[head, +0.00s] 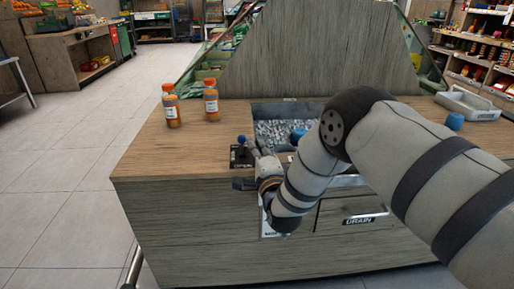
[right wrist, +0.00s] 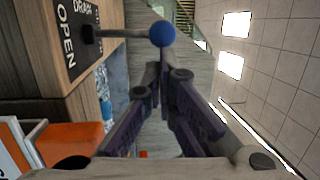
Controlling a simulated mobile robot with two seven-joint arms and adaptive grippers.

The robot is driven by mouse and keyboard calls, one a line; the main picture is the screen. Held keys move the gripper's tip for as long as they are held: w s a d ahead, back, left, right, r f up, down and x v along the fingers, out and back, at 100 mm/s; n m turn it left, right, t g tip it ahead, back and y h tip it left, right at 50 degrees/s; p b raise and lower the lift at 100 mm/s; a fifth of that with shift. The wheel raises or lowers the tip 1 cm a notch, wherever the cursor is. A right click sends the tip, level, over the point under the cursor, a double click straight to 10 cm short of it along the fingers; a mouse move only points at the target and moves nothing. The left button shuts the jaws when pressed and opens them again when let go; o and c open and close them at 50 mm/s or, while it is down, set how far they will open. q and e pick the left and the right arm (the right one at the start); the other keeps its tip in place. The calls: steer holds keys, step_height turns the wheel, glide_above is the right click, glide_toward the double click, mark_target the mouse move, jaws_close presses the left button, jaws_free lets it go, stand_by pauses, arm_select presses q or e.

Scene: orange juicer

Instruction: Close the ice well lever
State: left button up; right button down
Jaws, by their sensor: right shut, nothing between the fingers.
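The lever's blue ball knob (head: 241,139) stands above a small black plate (head: 239,160) on the wooden counter, left of the ice well (head: 285,131). The right wrist view shows the blue knob (right wrist: 162,34) on a dark stem from the black plate (right wrist: 76,28), with the white word OPEN readable. My right gripper (head: 252,147) is shut and empty, just right of the knob in the head view. In the right wrist view its fingertips (right wrist: 157,72) are close below the knob; whether they touch it I cannot tell. My left gripper is not in view.
Several orange-capped bottles (head: 211,103) stand at the counter's left. A white tray (head: 468,104) and a blue object (head: 455,121) are at the right. A tall wooden panel (head: 320,50) rises behind. A DRAIN label (head: 359,220) is on the front. My arm hides part of the well.

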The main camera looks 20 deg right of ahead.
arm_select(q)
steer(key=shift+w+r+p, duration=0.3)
arm_select(e)
steer(key=shift+w+r+g, duration=0.2)
steer(key=shift+r+g, duration=0.1)
steer(key=shift+w+d+r+g+p, duration=0.25)
steer(key=shift+w+r+g+p, duration=0.3)
steer(key=shift+r+g+p, duration=0.2)
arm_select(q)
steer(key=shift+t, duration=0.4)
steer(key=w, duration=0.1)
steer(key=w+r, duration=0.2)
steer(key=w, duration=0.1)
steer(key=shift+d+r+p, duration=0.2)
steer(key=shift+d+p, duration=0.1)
arm_select(e)
steer(key=w+g, duration=0.1)
steer(key=w, duration=0.1)
steer(key=w+d+g, duration=0.1)
steer(key=g, duration=0.1)
steer(key=w+r+m+g+y, duration=0.1)
steer(key=w, duration=0.1)
steer(key=shift+w+d+g, duration=0.25)
steer(key=shift+w+g, duration=0.05)
steer(key=shift+g, duration=0.05)
steer(key=shift+r, duration=0.15)
